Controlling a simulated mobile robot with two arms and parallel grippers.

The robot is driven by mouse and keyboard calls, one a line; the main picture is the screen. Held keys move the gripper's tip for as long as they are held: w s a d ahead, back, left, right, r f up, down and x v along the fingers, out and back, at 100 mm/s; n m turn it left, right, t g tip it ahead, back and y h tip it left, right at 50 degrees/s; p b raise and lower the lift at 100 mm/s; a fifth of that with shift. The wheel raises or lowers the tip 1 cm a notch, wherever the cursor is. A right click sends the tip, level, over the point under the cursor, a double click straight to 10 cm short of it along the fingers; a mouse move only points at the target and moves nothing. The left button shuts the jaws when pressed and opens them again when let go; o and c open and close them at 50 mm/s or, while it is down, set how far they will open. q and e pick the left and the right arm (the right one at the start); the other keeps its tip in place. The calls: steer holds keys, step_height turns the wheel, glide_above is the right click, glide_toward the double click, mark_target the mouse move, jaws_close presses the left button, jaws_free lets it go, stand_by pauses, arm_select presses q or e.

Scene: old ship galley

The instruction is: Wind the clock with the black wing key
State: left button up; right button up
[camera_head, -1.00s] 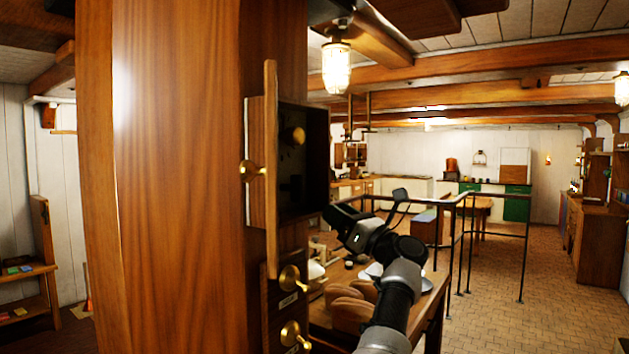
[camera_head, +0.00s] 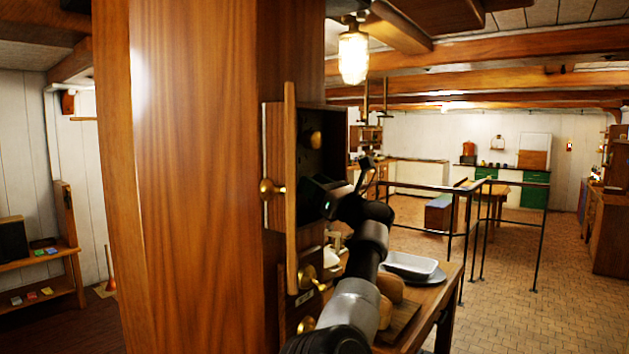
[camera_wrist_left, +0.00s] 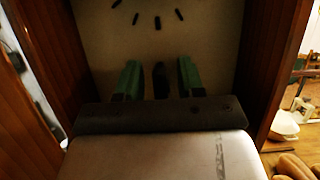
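The clock case (camera_head: 333,123) is an open dark box on the side of a wooden pillar, its wooden door (camera_head: 290,190) swung out. My left gripper (camera_head: 316,196) reaches into the case opening in the head view. In the left wrist view the cream clock face (camera_wrist_left: 205,45) with black marks fills the background. The two green fingers of my left gripper (camera_wrist_left: 159,80) are apart there. A dark upright piece (camera_wrist_left: 160,80), apparently the black wing key, shows between them with a gap on each side. Its lower end is hidden by the gripper body. My right gripper is not in view.
Brass knobs (camera_head: 272,189) stand out from the door and the drawers below. A table (camera_head: 445,285) with a white dish (camera_head: 411,265) and brown loaves is under my arm. Black railings (camera_head: 450,230) stand behind it. The tiled floor at right is open.

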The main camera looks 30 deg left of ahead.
arm_select(q)
jaws_close()
steer(key=shift+w+f+m+t, duration=0.1)
steer(key=shift+m+t, duration=0.3)
steer(key=shift+m, duration=0.2)
